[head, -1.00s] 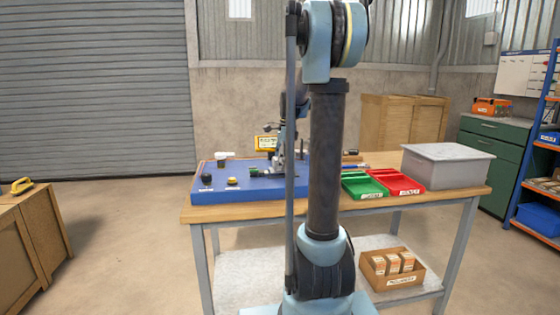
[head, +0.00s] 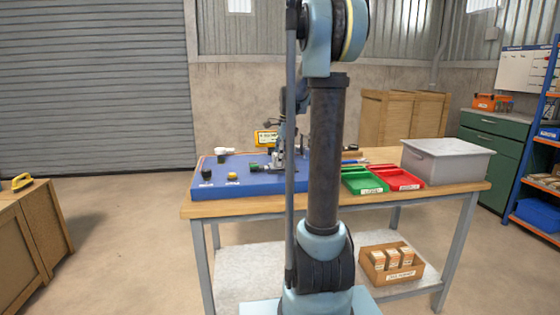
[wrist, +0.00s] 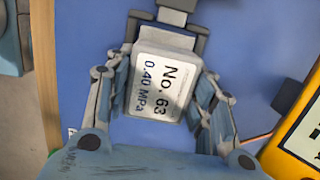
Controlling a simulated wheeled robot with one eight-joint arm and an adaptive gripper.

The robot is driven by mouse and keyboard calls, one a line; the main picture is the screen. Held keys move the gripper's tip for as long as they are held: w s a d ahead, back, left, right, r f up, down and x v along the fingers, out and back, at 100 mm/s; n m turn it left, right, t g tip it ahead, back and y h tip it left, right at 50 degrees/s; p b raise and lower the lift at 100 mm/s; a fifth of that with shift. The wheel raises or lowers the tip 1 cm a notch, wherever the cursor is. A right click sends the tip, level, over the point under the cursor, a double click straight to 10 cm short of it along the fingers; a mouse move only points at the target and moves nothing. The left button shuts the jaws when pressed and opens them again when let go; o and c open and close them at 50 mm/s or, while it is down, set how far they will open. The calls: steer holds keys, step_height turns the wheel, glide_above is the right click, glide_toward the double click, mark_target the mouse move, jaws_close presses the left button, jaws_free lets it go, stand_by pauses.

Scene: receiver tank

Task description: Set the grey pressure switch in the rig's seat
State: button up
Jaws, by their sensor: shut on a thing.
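The grey pressure switch (wrist: 165,80) fills the middle of the wrist view. Its white label reads "No. 63" and "0.40 MPa". My gripper (wrist: 163,92) is shut on it, one finger on each side. In the head view my gripper (head: 281,160) is low over the blue rig board (head: 240,184), partly hidden by my arm. The seat cannot be made out clearly.
A yellow device (head: 265,138) stands behind my gripper, and shows at the right of the wrist view (wrist: 302,138). A black knob (head: 206,174), yellow button (head: 232,177) and white fitting (head: 222,152) sit on the board. Green (head: 362,181) and red (head: 398,178) trays and a grey bin (head: 446,164) stand right.

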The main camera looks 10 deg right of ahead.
steer(key=shift+f, duration=0.65)
steer(key=o, duration=1.4)
